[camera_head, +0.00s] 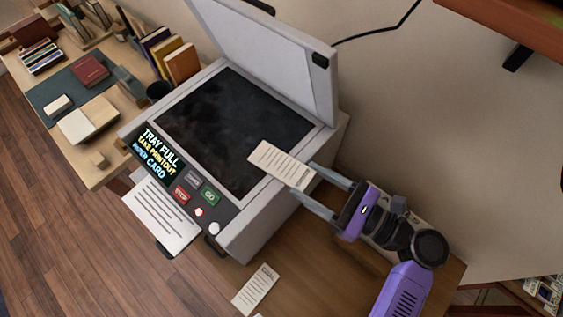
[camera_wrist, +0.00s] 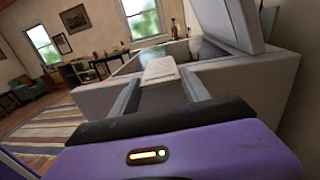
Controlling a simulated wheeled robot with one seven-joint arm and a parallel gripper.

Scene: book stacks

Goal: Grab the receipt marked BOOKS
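My gripper (camera_head: 303,177) reaches in from the right, above the right edge of the copier. Its two fingers sit along the two sides of a small cream receipt (camera_head: 276,163), which fills the gap at their tips. The receipt sticks out past the fingertips over the dark glass; it also shows between the fingers in the wrist view (camera_wrist: 160,70). Its print is too small to read. Another receipt (camera_head: 257,289) lies on the wooden table in front of the copier, its heading unreadable. A sliver of a further paper shows at the bottom edge.
The copier (camera_head: 262,228) stands with its lid (camera_head: 265,50) raised behind the glass. Its panel (camera_head: 157,150) reads TRAY FULL, TAKE PRINTOUT, PAPER CARD. A printed sheet (camera_head: 156,217) sticks out at its front. Books (camera_head: 182,64) stand on the desk at left.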

